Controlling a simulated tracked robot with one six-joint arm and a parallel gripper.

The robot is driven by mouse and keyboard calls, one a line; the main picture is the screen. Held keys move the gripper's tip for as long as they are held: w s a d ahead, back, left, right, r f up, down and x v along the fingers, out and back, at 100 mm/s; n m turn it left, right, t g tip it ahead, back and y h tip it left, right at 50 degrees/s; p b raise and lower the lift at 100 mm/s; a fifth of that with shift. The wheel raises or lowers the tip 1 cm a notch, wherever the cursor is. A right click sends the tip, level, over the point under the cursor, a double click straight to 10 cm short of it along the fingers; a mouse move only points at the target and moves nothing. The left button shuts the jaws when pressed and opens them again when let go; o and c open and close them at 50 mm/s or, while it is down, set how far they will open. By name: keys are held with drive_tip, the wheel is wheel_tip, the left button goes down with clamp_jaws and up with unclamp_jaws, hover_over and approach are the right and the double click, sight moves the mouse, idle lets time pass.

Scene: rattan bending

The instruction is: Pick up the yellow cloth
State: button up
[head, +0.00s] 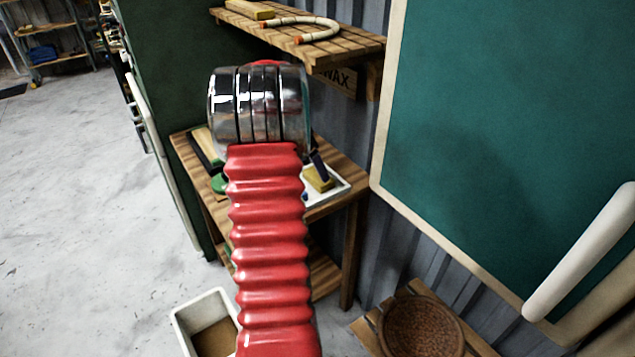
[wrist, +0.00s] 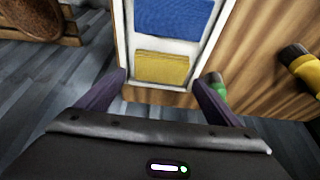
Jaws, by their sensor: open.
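The yellow cloth (wrist: 162,67) lies flat in the near end of a white tray (wrist: 127,45) in the wrist view. A blue cloth (wrist: 172,17) lies beyond it in the same tray. My gripper (wrist: 165,77) is open, with one dark finger on each side of the yellow cloth in the picture. Nothing is held between the fingers; I cannot tell their height above the cloth. In the head view, part of the yellow cloth (head: 319,179) shows in the tray (head: 341,189), right of my red arm. My arm hides most of the gripper there.
The tray is on a wooden table (head: 345,170). A green object (wrist: 217,85) is close to the right finger, and a yellow-and-black object (wrist: 298,62) lies farther right. A slatted shelf (head: 345,45) is above. A round brown basket (head: 422,327) and a white bin (head: 180,325) stand lower down.

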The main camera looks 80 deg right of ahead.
sight(316, 176)
drive_tip(key=shift+x, duration=2.55)
drive_tip(key=shift+d, duration=0.1)
drive_tip(key=shift+c, duration=0.2)
drive_tip(key=c, duration=0.6)
